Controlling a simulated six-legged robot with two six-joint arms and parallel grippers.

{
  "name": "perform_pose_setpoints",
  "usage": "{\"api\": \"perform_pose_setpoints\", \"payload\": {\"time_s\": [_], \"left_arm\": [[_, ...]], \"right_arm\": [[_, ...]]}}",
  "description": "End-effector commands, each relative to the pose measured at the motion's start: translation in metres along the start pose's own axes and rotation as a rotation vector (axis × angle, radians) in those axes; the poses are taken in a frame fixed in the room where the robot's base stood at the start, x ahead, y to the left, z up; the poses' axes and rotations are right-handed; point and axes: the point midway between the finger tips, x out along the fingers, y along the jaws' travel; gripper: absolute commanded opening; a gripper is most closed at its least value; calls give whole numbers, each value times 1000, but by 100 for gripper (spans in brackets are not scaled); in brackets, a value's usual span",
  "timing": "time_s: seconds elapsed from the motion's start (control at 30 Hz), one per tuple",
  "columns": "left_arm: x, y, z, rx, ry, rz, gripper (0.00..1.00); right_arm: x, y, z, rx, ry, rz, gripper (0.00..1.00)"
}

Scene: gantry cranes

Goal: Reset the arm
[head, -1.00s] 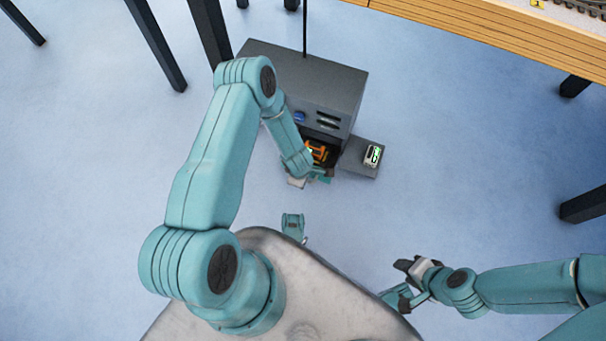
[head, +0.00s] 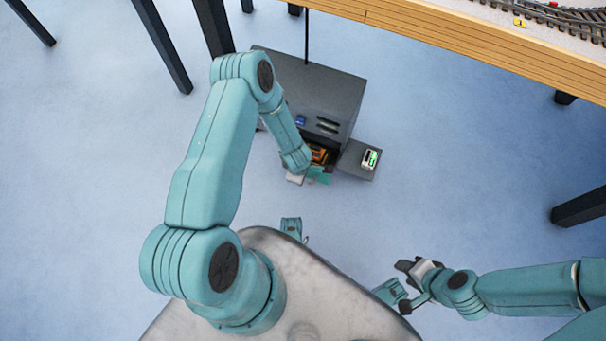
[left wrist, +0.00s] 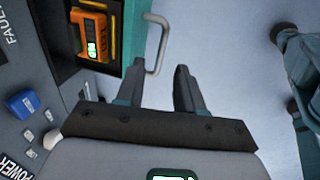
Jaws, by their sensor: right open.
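My left arm (head: 215,150) reaches from the left toward a dark grey cabinet (head: 290,80). My right gripper (head: 418,272) is open and empty, low in the head view and well away from the cabinet.
An orange device (left wrist: 92,32) sits in the cabinet's open compartment. A white device with a green display (head: 370,159) lies on a grey ledge beside it. A wooden table (head: 480,35) with rails stands at upper right.

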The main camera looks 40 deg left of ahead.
Motion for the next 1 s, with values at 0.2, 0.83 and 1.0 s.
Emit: {"api": "perform_pose_setpoints", "payload": {"time_s": [0.2, 0.83, 1.0], "left_arm": [[-22, 5, -5, 1, -1, -1, 37], [-32, 25, 4, 34, -5, 37, 37], [-88, 7, 56, 366, -95, 57, 37]], "right_arm": [[-17, -6, -1, 0, 0, 0, 43], [-15, -6, 0, -3, -3, 0, 43], [-12, -9, 8, -12, -24, -1, 43]]}}
